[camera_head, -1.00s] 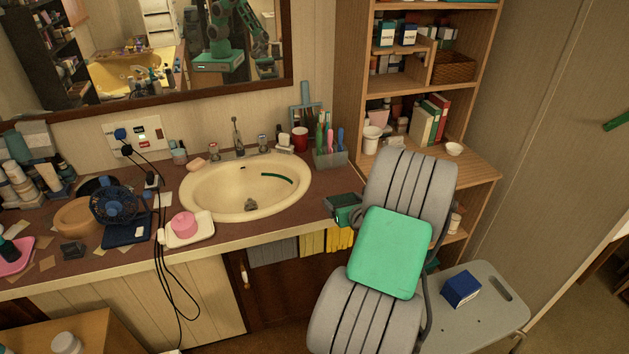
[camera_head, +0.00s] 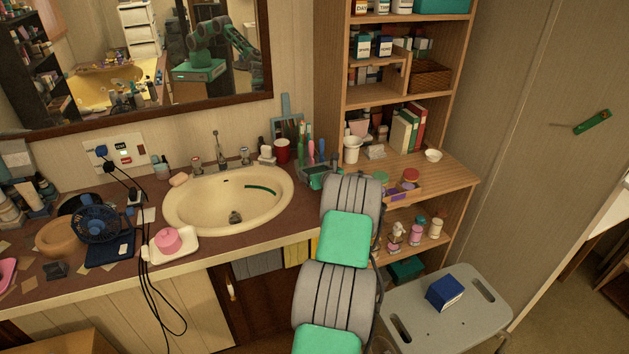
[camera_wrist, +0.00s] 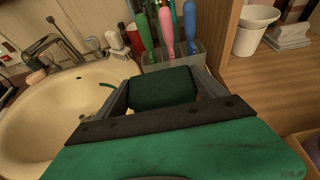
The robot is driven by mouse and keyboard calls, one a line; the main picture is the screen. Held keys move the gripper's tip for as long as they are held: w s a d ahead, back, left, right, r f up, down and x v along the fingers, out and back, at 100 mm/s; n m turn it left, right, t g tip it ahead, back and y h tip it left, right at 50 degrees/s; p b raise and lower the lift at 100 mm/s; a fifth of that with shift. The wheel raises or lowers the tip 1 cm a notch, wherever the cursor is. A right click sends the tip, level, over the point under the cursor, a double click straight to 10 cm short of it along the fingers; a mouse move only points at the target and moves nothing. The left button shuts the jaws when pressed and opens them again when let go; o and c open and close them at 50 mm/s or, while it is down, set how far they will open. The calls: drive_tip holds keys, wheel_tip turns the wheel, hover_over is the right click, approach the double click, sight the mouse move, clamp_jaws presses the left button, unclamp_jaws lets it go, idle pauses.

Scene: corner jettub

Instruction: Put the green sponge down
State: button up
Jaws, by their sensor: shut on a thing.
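The green sponge (camera_wrist: 163,88) is a dark green block in the wrist view. My gripper (camera_wrist: 165,90) is shut on it, with one finger on each side. In the head view my gripper (camera_head: 318,178) is at the right end of the counter, just in front of the toothbrush holder. I cannot make the sponge out clearly there, and my arm hides part of the counter edge. The wrist view does not show clearly whether the sponge touches the counter.
The cream sink (camera_head: 180,212) lies left of my gripper. The grey toothbrush holder (camera_wrist: 180,52) stands right behind the sponge. A wooden shelf (camera_head: 455,178) with a white cup (camera_head: 352,149) is to the right. A grey stool (camera_head: 480,315) bears a blue box (camera_head: 445,292).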

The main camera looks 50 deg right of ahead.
drive_tip(key=f, duration=0.1)
drive_tip(key=w+d+f, duration=0.1)
drive_tip(key=d+f, duration=0.1)
drive_tip(key=shift+w, duration=0.35)
wheel_tip(320, 180, down, 3)
drive_tip(key=shift+f+p, duration=0.1)
drive_tip(key=shift+p, duration=0.25)
drive_tip(key=shift+f+b, duration=0.2)
drive_tip(key=shift+b, duration=0.15)
drive_tip(key=o, duration=1.3)
drive_tip(key=shift+r, duration=0.1)
drive_tip(key=shift+r, duration=0.1)
